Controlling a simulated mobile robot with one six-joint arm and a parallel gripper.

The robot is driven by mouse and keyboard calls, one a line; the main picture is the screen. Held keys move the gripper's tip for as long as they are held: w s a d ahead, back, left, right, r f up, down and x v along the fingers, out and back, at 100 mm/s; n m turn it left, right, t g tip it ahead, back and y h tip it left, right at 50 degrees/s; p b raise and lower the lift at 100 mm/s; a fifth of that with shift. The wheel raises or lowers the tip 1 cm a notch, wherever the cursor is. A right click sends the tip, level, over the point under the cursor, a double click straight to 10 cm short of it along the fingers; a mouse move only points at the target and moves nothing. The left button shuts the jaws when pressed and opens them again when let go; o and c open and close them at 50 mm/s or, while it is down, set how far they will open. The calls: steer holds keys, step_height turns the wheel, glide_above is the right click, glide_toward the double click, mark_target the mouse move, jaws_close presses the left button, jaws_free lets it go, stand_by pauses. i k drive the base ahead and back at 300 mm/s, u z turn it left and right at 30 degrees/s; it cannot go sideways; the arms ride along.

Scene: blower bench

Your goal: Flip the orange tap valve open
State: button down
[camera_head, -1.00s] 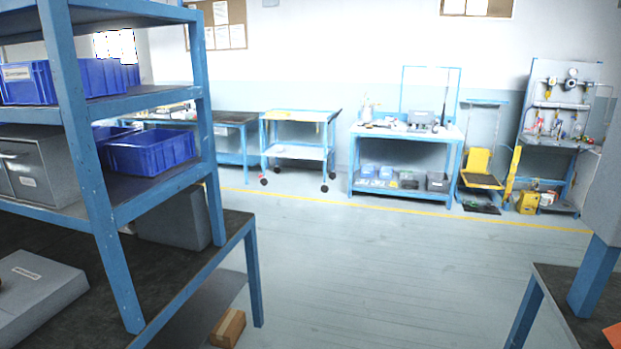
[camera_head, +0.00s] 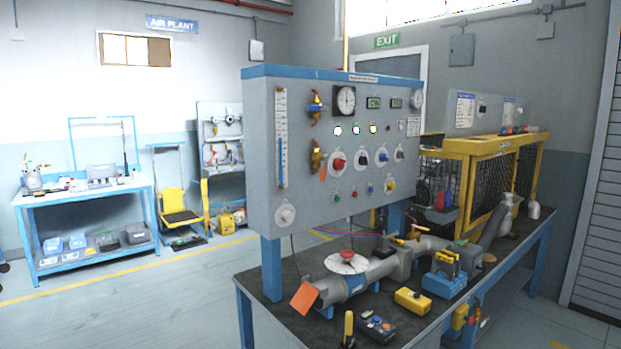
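A grey control panel (camera_head: 262,150) with a blue top edge stands on the dark-topped bench in the middle of the head view. Two small brass-orange tap-like fittings sit on its left part: an upper fitting (camera_head: 315,106) with a blue part, and a lower fitting (camera_head: 316,155) with an orange tag (camera_head: 322,174) below it. On the grey pipe (camera_head: 378,268) of the bench there is also a small orange-yellow handle (camera_head: 398,241). I cannot tell which is the orange tap valve, nor whether any is open. My gripper is not in view.
The floor (camera_head: 150,300) to the left is clear.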

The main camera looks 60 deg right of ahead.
mark_target(322, 177)
steer(key=k, duration=0.55)
steer(key=u, duration=0.4)
steer(key=i, duration=1.45)
steer(key=z, duration=0.4)
